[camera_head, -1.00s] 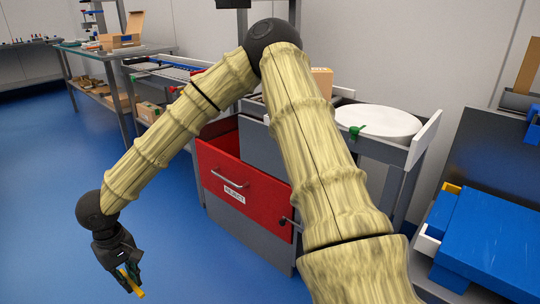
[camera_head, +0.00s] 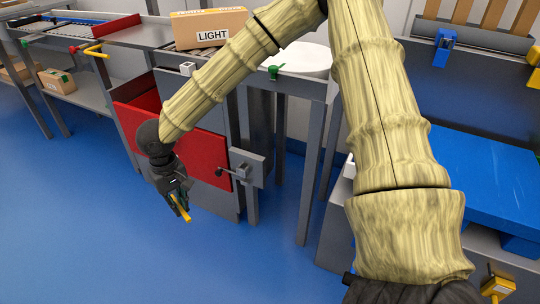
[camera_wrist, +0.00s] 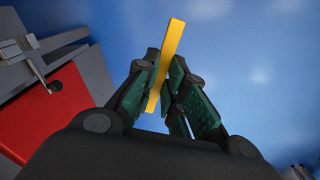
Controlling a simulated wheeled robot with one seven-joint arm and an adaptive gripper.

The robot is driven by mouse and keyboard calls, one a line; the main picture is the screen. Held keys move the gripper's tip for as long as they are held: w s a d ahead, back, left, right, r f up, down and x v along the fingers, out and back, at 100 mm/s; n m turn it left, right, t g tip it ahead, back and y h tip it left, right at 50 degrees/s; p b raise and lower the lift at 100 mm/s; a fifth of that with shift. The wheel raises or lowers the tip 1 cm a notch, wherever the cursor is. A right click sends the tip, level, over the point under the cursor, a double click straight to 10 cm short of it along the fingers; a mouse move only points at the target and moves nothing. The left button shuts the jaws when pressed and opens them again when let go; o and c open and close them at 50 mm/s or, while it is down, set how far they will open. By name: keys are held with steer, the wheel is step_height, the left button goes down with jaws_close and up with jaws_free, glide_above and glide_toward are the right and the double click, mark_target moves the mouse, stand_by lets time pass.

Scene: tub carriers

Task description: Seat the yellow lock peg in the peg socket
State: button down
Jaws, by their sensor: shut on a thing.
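The yellow lock peg (camera_head: 185,213) is a thin bar held in my gripper (camera_head: 176,197), out over the blue floor in front of the red drawer. In the wrist view the peg (camera_wrist: 171,45) stands between the dark green finger pads of my gripper (camera_wrist: 165,72), slanted a little, with its far end sticking out past the fingertips. My gripper is shut on it. I cannot clearly pick out the peg socket; a small white block with a dark top (camera_head: 188,68) sits on the bench edge above the drawer, and may be it.
The red drawer (camera_head: 205,155) stands open, with a grey latch plate (camera_head: 247,168) beside it. A box marked LIGHT (camera_head: 209,30) and a white round disc (camera_head: 302,58) are on the bench. A blue tub (camera_head: 485,185) is at right. The floor at left is clear.

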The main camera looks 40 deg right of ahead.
steer(key=s+d+f+m+t+h+p, duration=0.1)
steer(key=s+d+f+m+t+p, duration=0.15)
steer(key=d+m, duration=0.2)
step_height(320, 180, up, 4)
steer(key=f+m+t+h+p, duration=0.1)
steer(key=m+t+h, duration=0.3)
steer(key=m+h, duration=0.85)
glide_above(244, 173)
steer(key=w+a, duration=0.1)
steer(key=n+h, duration=0.3)
steer(key=shift+w+f+n+b, duration=0.15)
steer(key=shift+f+n+b, duration=0.3)
steer(key=shift+f, duration=1)
